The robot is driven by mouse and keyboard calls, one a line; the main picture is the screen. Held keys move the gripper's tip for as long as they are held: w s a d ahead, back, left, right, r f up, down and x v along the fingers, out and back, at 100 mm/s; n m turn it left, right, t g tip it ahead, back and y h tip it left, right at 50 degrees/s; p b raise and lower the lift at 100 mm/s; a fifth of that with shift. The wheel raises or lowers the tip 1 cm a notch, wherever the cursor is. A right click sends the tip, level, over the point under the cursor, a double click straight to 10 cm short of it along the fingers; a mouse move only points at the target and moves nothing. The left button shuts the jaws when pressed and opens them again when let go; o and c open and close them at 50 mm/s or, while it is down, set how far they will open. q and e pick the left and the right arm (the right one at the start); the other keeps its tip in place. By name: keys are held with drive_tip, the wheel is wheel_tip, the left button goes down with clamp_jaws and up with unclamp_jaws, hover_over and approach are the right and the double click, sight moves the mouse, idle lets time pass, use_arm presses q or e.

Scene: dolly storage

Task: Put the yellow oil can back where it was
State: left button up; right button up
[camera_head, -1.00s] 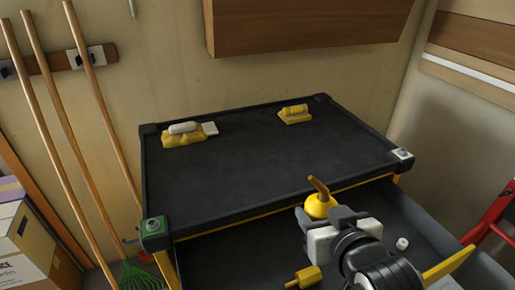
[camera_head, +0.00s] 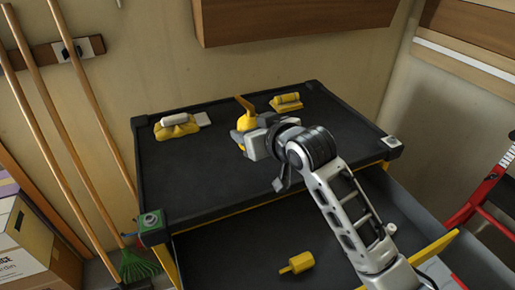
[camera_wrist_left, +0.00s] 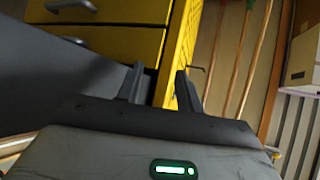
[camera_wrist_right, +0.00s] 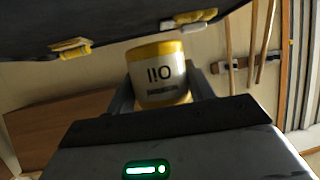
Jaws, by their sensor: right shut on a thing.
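The yellow oil can (camera_head: 246,119) with its orange-tipped spout is at the middle back of the black cart top (camera_head: 240,185). My right gripper (camera_head: 246,140) is shut around its body. In the right wrist view, the can (camera_wrist_right: 158,72) sits between the fingers, its OIL label upside down. Whether its base touches the cart top is hidden. The drawer (camera_head: 235,255) below is pulled open. My left gripper (camera_wrist_left: 158,88) shows only in the left wrist view, empty, with its fingers apart beside the yellow drawer fronts.
Two yellow items, one with a white roll (camera_head: 176,126) and one with a yellow roll (camera_head: 286,102), lie along the back edge, either side of the can. A yellow object (camera_head: 297,263) lies in the drawer. A wooden cabinet (camera_head: 300,20) hangs above. The front cart top is clear.

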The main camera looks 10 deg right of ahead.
drive_tip(key=w+f, duration=0.1)
drive_tip(key=w+d+f, duration=0.1)
drive_tip(key=f, duration=0.1)
drive_tip(key=w+d+f, duration=0.1)
drive_tip(key=w+f, duration=0.1)
drive_tip(key=shift+f, duration=0.2)
wheel_tip(320, 180, down, 3)
drive_tip(key=shift+f, duration=0.1)
drive_tip(key=shift+f, duration=0.15)
drive_tip(key=shift+f, duration=0.15)
drive_tip(key=o, duration=1)
drive_tip(key=shift+o, duration=0.2)
